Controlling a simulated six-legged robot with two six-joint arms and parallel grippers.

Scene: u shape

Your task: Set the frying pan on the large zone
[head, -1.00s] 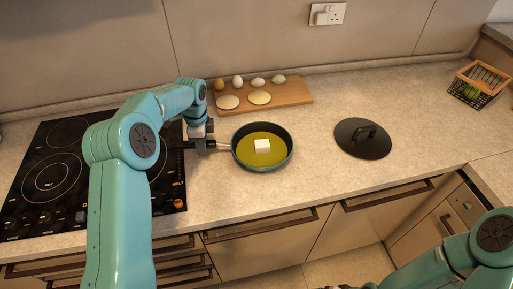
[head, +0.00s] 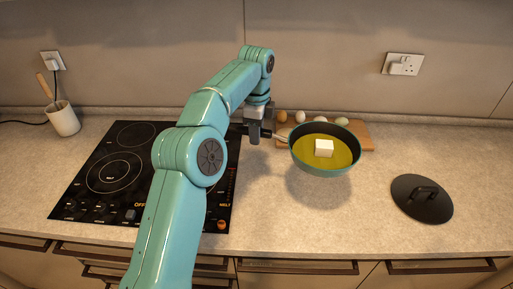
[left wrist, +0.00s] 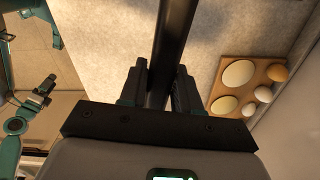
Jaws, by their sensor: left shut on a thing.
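The dark frying pan (head: 326,168) has a teal outside and holds yellow liquid with a white block (head: 324,148) in it. It is off the counter, with its shadow below it. My left gripper (head: 259,134) is shut on the pan's handle (head: 281,137); the left wrist view shows the dark handle (left wrist: 174,45) between the fingers. The black cooktop (head: 97,205) lies left of the pan. Its double ring (head: 113,173) looks the largest visible zone, and my left arm hides the right part. My right gripper (left wrist: 43,88) shows small in the left wrist view; its jaws are unclear.
A wooden board (head: 367,143) with several eggs and pale rounds lies behind the pan. A black lid (head: 422,207) lies on the counter at right. A white pot (head: 62,119) with a wooden utensil stands at the back left. The cooktop's visible rings are clear.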

